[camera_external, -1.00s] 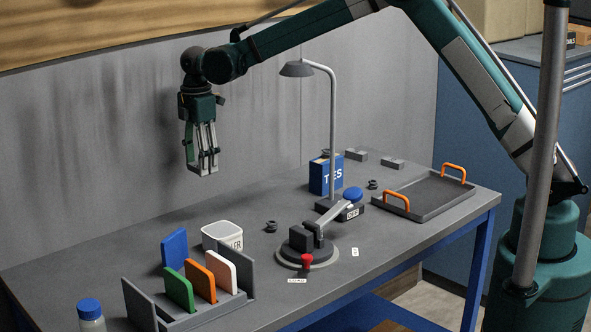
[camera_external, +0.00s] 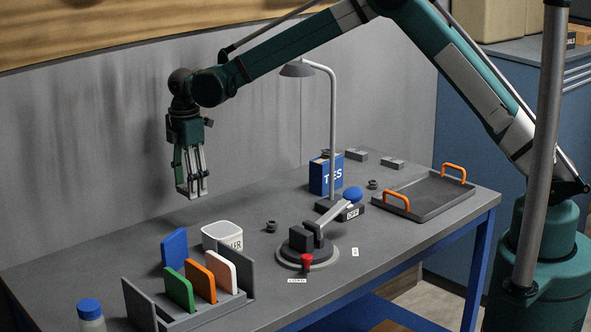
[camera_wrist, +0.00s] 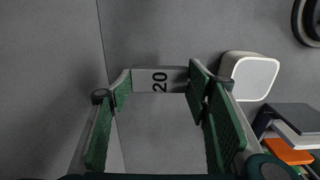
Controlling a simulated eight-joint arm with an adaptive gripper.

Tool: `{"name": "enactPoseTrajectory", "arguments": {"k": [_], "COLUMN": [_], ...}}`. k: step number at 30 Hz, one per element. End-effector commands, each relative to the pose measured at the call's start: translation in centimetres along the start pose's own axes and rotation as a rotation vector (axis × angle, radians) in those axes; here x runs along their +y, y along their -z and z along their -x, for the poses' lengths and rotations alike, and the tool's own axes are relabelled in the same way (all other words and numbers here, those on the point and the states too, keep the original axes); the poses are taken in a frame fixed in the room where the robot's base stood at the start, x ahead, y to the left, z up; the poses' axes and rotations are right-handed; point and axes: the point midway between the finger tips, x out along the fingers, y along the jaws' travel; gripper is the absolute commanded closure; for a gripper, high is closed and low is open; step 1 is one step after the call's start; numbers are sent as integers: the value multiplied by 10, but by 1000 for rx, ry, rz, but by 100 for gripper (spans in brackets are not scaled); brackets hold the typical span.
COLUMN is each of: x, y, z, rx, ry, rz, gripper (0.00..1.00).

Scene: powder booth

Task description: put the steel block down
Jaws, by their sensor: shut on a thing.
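My gripper (camera_external: 191,180) hangs over the left back part of the workbench (camera_external: 130,255), near the grey wall. It points down, well clear of the bench top. In the wrist view, the steel block (camera_wrist: 176,82) is a small grey piece marked "20". It lies across between the two fingertips (camera_wrist: 158,80), and the gripper is shut on it. In the external view, the block (camera_external: 190,190) shows only as a small grey shape at the fingertips. Two similar grey blocks (camera_external: 357,155) (camera_external: 392,163) stand at the back right of the bench.
A lamp (camera_external: 332,120), a blue box (camera_external: 318,177), a clamp fixture (camera_external: 300,240) and a dark tray (camera_external: 430,197) stand farther right. The left back bench is clear.

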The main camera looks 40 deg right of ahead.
Motion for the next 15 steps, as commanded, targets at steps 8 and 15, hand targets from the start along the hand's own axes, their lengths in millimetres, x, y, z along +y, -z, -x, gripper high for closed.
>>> {"name": "enactPoseTrajectory", "arguments": {"k": [8,15], "x": [0,0], "y": [0,0], "z": [-20,-52], "rx": [0,0], "ry": [0,0], "rz": [0,0], "gripper": [68,68]}}
